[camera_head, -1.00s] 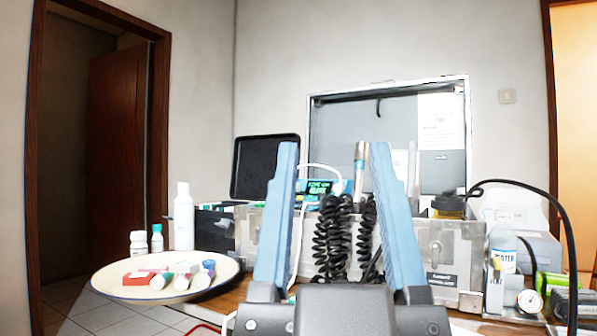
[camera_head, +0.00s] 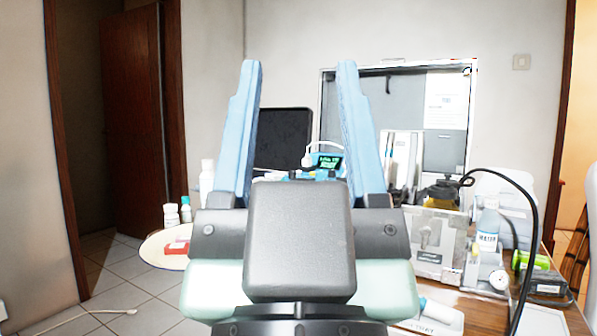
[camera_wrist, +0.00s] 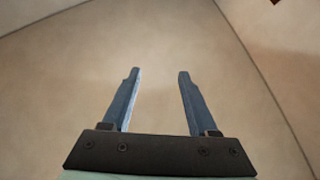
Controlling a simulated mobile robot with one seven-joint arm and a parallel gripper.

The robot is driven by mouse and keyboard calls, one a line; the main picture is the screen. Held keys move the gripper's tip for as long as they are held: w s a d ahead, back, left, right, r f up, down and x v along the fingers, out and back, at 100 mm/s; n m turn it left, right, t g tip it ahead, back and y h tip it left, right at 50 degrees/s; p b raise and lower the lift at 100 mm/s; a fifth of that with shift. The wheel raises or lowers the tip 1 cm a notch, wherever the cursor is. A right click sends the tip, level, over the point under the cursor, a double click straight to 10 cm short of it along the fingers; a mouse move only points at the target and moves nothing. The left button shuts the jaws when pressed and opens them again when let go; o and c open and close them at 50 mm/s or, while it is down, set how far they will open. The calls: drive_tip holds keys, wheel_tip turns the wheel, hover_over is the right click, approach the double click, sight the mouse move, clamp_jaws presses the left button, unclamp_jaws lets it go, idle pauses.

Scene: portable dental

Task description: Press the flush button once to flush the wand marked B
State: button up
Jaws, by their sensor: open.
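My gripper (camera_head: 298,66) is open and empty, its two blue fingers pointing up in front of the dental case. The wrist view also shows my gripper (camera_wrist: 159,72) apart, with only a plain tan surface behind it. A small blue unit with a lit green display (camera_head: 327,161) shows between the fingers. Upright metallic parts (camera_head: 402,160) stand right of the fingers. I cannot make out the flush button or a B mark; my gripper hides much of the case.
A bottle labelled water (camera_head: 488,227), a pressure gauge (camera_head: 498,280) and a black hose (camera_head: 537,215) are at the right. A round tray (camera_head: 157,250) and white bottle (camera_head: 206,180) are at the left. A dark panel (camera_head: 283,138) stands behind.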

clamp_jaws()
drive_tip(key=shift+r, duration=0.1)
idle(1.7)
